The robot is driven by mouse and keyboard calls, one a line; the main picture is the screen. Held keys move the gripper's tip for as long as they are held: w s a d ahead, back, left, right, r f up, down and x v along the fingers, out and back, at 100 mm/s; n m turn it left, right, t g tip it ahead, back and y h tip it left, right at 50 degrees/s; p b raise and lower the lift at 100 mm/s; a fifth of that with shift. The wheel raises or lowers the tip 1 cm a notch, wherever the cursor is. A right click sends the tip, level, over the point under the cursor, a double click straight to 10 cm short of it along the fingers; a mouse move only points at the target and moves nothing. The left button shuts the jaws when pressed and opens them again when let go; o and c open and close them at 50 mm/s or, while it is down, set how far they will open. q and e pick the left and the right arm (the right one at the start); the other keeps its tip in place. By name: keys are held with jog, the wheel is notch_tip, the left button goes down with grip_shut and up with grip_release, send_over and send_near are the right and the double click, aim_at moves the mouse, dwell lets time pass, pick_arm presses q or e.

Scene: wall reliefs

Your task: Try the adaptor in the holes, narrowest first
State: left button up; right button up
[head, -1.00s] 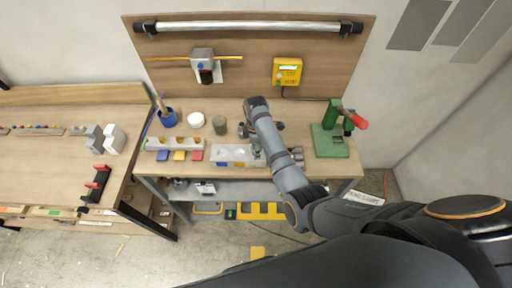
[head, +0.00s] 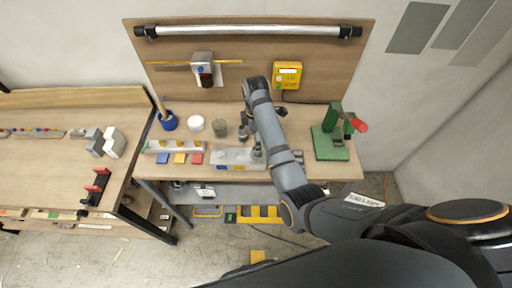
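My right gripper (head: 250,143) is over the back right part of the grey plate (head: 226,157) at the bench's front edge. Its two dark fingertips stand apart, and I make out nothing between them. The plate has paler spots on top, too small to tell as holes, and my arm hides its right end. A pale block with several yellow tops (head: 172,145) stands left of the plate. I cannot pick out the adaptor for certain. My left gripper is not in view.
Blue, yellow and red pads (head: 179,158) lie before the block. A blue cup (head: 169,122), a white round pot (head: 196,123) and a grey-green cylinder (head: 219,126) stand behind. A green press (head: 329,143) with a red handle stands right. A yellow box (head: 288,73) hangs on the back panel.

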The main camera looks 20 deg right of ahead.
notch_tip(320, 180, up, 4)
jog(key=shift+f, duration=0.25)
dwell(0.8)
